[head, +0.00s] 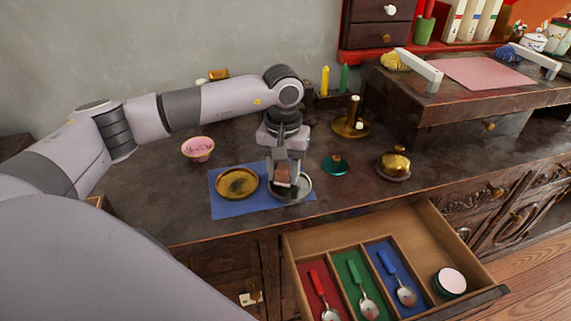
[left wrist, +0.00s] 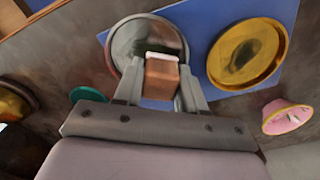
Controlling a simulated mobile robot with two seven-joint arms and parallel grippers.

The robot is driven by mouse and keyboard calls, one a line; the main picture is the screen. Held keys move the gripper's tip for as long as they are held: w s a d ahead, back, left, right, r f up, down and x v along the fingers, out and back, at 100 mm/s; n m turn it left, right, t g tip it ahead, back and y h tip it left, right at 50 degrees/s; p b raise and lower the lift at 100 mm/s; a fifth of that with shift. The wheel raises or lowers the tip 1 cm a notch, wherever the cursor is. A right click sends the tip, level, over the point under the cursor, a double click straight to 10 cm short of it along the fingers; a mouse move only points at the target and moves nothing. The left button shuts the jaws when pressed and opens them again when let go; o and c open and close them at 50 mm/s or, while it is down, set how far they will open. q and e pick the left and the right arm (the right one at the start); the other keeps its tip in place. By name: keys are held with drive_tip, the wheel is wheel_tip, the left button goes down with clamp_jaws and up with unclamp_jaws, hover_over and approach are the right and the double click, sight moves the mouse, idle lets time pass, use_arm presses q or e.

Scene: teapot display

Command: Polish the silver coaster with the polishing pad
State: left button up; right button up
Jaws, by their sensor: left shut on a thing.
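The silver coaster (head: 303,187) lies on the right part of a blue mat (head: 228,207). Dark tarnish shows on its face in the left wrist view (left wrist: 122,45). My left gripper (head: 284,180) is directly over the coaster, pointing down. It is shut on the polishing pad (left wrist: 161,78), a brown block with a pale layer at its far end. The pad is over or on the coaster; I cannot tell if they touch. The gripper and pad hide part of the coaster. My right gripper is not in view.
A gold coaster (head: 237,183) with a dark patch lies beside it on the mat. A pink bowl (head: 198,149), teal lid (head: 335,165) and brass bell-shaped piece (head: 394,165) stand nearby. An open drawer (head: 440,225) with spoons juts out in front.

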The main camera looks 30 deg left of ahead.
use_arm(q)
drive_tip(key=shift+w+d, duration=0.35)
drive_tip(key=shift+d, duration=0.45)
drive_tip(key=shift+w+a+b, duration=0.35)
drive_tip(key=shift+w+b, duration=0.1)
drive_tip(key=shift+w, duration=0.3)
drive_tip(key=shift+s+a, duration=0.3)
drive_tip(key=shift+a, duration=0.5)
drive_tip(key=shift+s+d+p, duration=0.3)
drive_tip(key=shift+s+d, duration=0.1)
drive_tip(key=shift+s, duration=0.4)
drive_tip(key=shift+w+d, duration=0.3)
drive_tip(key=shift+d, duration=0.45)
drive_tip(key=shift+r+p, duration=1.9)
drive_tip(key=shift+r, duration=1.1)
